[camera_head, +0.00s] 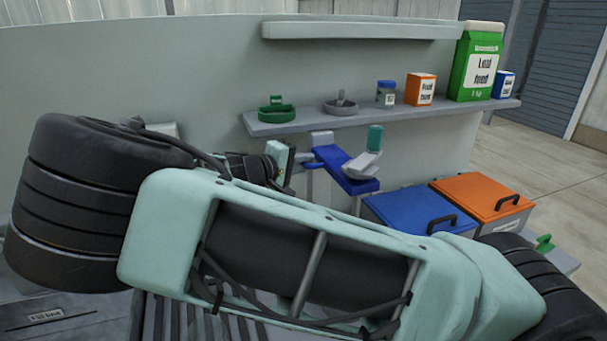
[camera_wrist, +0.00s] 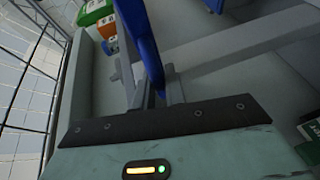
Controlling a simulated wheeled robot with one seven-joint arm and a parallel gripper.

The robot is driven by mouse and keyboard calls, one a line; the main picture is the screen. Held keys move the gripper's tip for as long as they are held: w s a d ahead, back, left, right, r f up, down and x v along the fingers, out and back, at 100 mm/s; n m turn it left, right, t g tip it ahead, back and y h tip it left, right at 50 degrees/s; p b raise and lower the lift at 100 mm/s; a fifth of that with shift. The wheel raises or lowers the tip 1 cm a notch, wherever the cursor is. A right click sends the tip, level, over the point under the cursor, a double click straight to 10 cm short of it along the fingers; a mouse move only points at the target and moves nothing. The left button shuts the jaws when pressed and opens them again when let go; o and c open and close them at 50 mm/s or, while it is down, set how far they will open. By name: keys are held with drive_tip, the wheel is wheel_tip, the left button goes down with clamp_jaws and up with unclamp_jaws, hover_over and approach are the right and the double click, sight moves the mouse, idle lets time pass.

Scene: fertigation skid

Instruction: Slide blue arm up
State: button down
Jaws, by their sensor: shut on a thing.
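The blue arm (camera_head: 338,168) sits in front of the pale wall, below the grey shelf, and slopes down to the right in the head view. A grey spout-like piece (camera_head: 361,166) with a green cylinder (camera_head: 375,138) is at its right end. My gripper (camera_head: 308,162) reaches it from the left and is shut on its left part. In the wrist view the blue arm (camera_wrist: 143,42) runs down between the two grey fingers of my gripper (camera_wrist: 157,88). The exact contact is partly hidden by the fingers.
The shelf (camera_head: 300,126) above holds a green dish (camera_head: 277,112), a grey dish (camera_head: 341,106), a jar (camera_head: 386,94) and cartons. A blue-lidded bin (camera_head: 405,212) and an orange-lidded bin (camera_head: 478,193) stand lower right. Open floor lies at the far right.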

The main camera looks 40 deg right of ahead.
drive_tip(key=shift+w+r+p, duration=0.1)
drive_tip(key=shift+r+p, duration=0.2)
drive_tip(key=shift+r, duration=1.05)
drive_tip(key=c, duration=1.5)
unclamp_jaws()
drive_tip(key=shift+r, duration=0.1)
drive_tip(key=shift+o, duration=0.2)
drive_tip(key=shift+a, duration=0.1)
drive_tip(key=b+v, duration=0.5)
drive_tip(key=v, duration=1.2)
drive_tip(key=shift+a, duration=0.15)
